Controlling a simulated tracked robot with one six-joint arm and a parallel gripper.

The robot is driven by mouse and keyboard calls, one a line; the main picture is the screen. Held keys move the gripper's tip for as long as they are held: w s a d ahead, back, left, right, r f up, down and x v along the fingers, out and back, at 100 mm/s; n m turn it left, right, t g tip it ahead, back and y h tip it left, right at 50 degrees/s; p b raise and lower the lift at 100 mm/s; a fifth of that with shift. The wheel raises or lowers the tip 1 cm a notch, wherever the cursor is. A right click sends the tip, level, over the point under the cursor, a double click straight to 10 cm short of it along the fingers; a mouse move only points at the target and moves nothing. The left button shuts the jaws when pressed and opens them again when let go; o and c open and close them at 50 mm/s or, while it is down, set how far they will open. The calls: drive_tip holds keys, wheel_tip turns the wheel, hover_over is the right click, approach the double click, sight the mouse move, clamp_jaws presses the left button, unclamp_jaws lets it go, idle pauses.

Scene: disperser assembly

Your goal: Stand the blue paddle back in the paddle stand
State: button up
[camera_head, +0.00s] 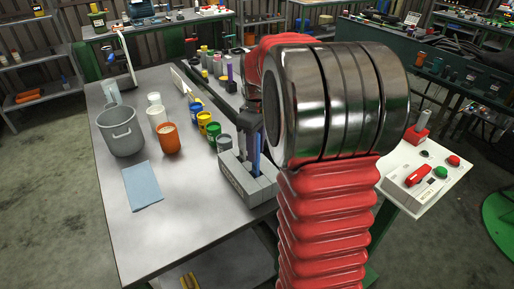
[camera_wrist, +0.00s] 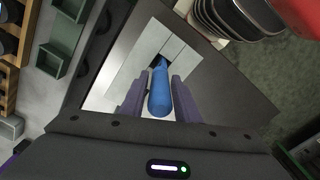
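The blue paddle (camera_wrist: 159,92) is between the two purple-grey fingers of my gripper (camera_wrist: 159,99), which sit close against its sides in the wrist view. Its rounded end faces the wrist camera and its narrow far end points at a dark opening in the pale paddle stand (camera_wrist: 178,51). In the head view the stand (camera_head: 236,180) is a light grey block near the table's right edge. A thin blue strip of the paddle (camera_head: 258,147) shows upright above it, beside my gripper. My arm hides part of this area. How deep the paddle's lower end is in the stand cannot be told.
A grey bucket (camera_head: 121,132), an orange cup (camera_head: 168,139) and several paint pots (camera_head: 205,121) stand left of the stand. A blue cloth (camera_head: 142,185) lies in front of them. A control box (camera_head: 424,172) stands at the right. The table's front middle is clear.

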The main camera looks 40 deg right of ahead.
drive_tip(key=o, duration=0.3)
drive_tip(key=shift+o, duration=0.2)
drive_tip(key=shift+r, duration=0.1)
wheel_tip(320, 180, up, 13)
drive_tip(key=shift+r, duration=0.2)
drive_tip(key=shift+s, duration=0.1)
idle(1.0)
